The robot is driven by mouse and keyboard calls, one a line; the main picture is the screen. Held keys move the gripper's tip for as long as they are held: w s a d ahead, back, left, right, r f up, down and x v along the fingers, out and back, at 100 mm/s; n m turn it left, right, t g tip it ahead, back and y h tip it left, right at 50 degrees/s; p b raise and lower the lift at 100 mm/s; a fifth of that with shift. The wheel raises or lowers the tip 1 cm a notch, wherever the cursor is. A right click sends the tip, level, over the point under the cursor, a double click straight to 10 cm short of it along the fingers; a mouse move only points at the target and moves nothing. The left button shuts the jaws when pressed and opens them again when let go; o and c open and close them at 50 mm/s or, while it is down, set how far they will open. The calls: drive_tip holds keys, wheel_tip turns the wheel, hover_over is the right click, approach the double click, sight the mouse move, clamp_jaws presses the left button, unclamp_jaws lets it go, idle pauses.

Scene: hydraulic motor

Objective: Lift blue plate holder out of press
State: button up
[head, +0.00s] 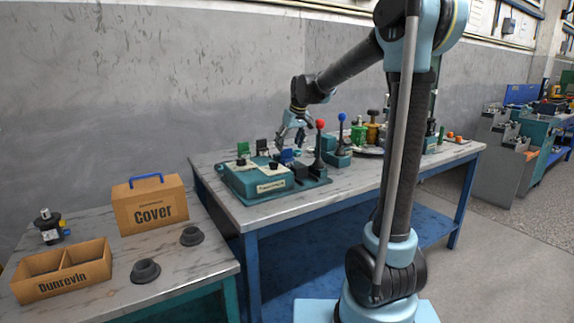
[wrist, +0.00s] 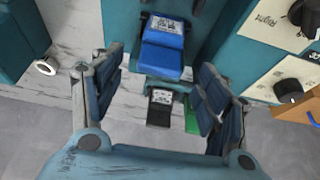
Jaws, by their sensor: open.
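The blue plate holder (wrist: 163,50) has a light label and sits in the teal press (wrist: 125,20) in the wrist view. It also shows in the head view (head: 287,156), low beside the red-knobbed lever (head: 319,145). My gripper (wrist: 162,78) is open and empty. Its two fingers stand apart to the left and right of the holder's near end, with no clear contact. In the head view my gripper (head: 291,136) is just above the holder. How deep the holder sits in the press is hidden.
A black holder (head: 262,147) and a green holder (head: 243,149) stand left of the blue one on the teal unit. A blue-knobbed lever (head: 341,130) stands to the right. A Cover box (head: 150,204) and a Dunrevin tray (head: 62,272) are on the near table.

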sight(287, 149)
drive_tip(key=x, duration=0.4)
drive_tip(key=shift+w, duration=0.1)
drive_tip(key=c, duration=1.5)
drive_tip(key=shift+a, duration=0.1)
drive_tip(key=shift+c, duration=0.2)
drive_tip(key=shift+r, duration=0.1)
